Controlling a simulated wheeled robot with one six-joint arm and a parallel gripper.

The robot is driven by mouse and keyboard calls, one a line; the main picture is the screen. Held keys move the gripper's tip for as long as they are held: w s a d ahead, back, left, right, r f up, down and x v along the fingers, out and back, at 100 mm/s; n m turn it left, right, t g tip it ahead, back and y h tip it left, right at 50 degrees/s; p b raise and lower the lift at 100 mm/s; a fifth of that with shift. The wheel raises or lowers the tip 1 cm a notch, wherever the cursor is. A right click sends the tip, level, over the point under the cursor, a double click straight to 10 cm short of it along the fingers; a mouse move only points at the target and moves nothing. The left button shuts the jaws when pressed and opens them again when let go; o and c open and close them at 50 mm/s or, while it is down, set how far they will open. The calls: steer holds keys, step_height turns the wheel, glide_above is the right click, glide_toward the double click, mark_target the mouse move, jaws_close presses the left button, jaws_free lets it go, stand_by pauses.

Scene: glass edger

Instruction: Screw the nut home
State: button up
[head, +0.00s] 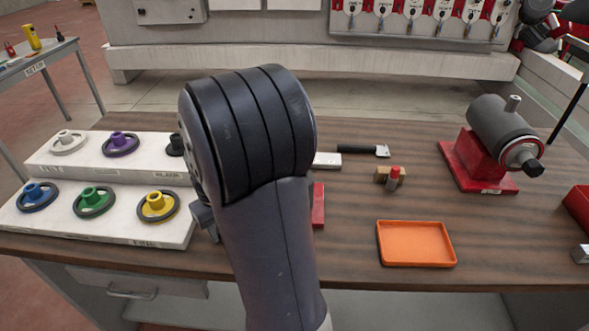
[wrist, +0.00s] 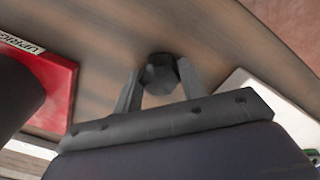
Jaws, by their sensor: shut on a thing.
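In the wrist view, my gripper (wrist: 159,86) has its two fingers closed on the sides of a dark, faceted nut (wrist: 160,70). The wooden bench top shows behind it. Whether the nut sits on a thread cannot be told from this view. In the head view, my arm's large dark joint hides the nut and most of the gripper.
A red block (head: 318,206) is partly behind my arm; white racks (head: 100,228) with coloured handwheels stand left. An orange tray (head: 416,262), a red-capped piece (head: 394,180) and a grey motor-like unit (head: 503,130) on a red base are right.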

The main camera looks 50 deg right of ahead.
steer(key=shift+r+p, duration=2.6)
steer(key=shift+r, duration=0.8)
